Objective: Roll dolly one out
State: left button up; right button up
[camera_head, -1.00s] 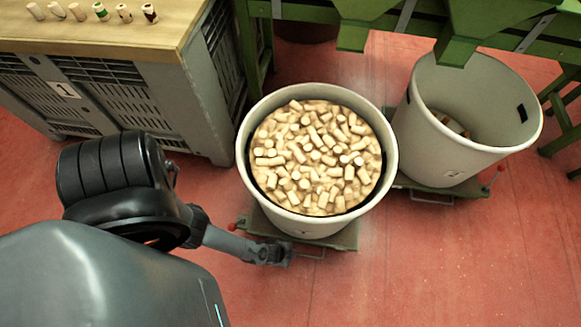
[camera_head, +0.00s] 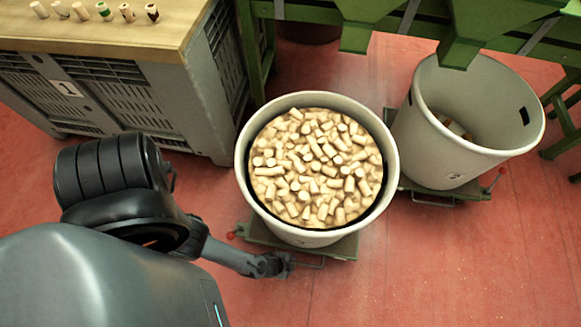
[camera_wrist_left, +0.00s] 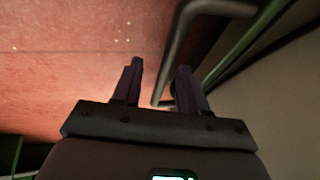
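The near dolly (camera_head: 345,246) is a low green platform under a pale round bin (camera_head: 390,150) full of corks (camera_head: 315,165). It has a thin metal handle (camera_head: 308,266) at its front edge. My left gripper (camera_head: 280,265) is low at that handle, left of its middle. In the left wrist view the two fingers (camera_wrist_left: 160,85) stand apart, with the bent handle bar (camera_wrist_left: 178,45) running into the gap between them. I cannot tell whether the fingers touch the bar. My right gripper is not in view.
A second dolly (camera_head: 430,192) with a nearly empty bin (camera_head: 480,135) stands close on the right. A grey crate (camera_head: 110,100) with a wooden top (camera_head: 150,30) is at the left. Green machinery (camera_head: 400,30) lies behind. The red floor (camera_head: 440,270) in front is clear.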

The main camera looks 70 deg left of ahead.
pick_arm(q)
jog(key=shift+a, duration=0.15)
jog(key=p+v, duration=0.8)
jog(key=v, duration=0.2)
jog(key=shift+s+r, duration=0.2)
jog(key=shift+r, duration=0.2)
